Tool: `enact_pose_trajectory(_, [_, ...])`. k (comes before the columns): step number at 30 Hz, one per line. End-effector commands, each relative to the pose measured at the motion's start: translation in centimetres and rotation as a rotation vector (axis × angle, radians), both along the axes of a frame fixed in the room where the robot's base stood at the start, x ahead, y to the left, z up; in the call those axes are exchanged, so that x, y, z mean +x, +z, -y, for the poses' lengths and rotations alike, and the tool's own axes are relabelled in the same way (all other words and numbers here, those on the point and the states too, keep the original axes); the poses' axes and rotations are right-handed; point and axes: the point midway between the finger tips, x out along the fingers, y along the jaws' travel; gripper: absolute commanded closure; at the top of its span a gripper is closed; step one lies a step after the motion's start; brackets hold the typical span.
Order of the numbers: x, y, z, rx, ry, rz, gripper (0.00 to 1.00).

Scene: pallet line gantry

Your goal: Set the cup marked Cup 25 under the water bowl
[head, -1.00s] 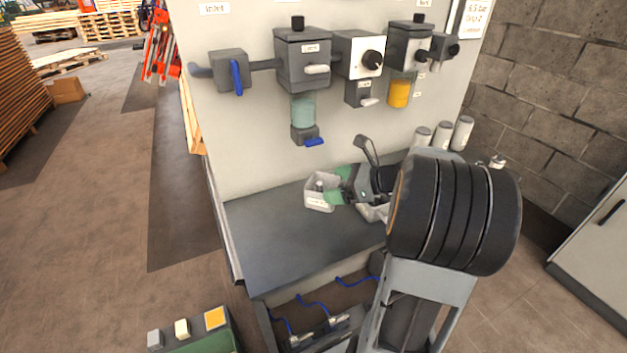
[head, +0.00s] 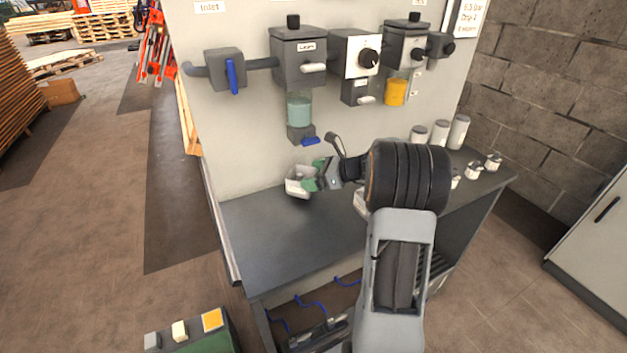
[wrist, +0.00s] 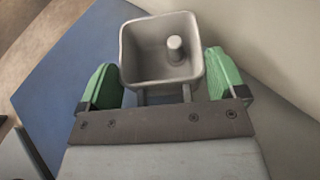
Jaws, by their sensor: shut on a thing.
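My gripper (head: 314,179) has its green fingers on either side of a grey-white square cup (head: 297,182), shut on it. In the wrist view, the open cup (wrist: 136,50) sits upright between the fingers (wrist: 162,66), with a short round post inside. I cannot read a mark on it. The water bowl (head: 299,108), a pale teal clear bowl under the left grey filter block, hangs on the panel. Its drain with a blue lever (head: 304,141) is above the cup, slightly to its right in the head view. I cannot tell whether the cup touches the bench.
The dark bench top (head: 265,240) is clear at its front left. Another pale container (head: 360,201) is partly hidden behind my arm. Several white canisters (head: 458,131) and small fittings (head: 473,171) stand at the right. An amber bowl (head: 395,92) hangs right of the regulator.

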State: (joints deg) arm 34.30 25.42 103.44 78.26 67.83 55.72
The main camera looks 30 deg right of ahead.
Motion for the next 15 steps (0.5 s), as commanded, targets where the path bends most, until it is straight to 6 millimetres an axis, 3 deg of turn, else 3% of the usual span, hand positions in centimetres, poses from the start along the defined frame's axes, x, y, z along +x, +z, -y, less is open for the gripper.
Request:
enact_pose_trajectory(4, [0.22, -1.51, -0.02, 0.0, 0.001, 0.0, 0.34])
enact_pose_trajectory(15, [0.38, -1.74, -0.02, -0.001, 0.001, 0.001, 0.34])
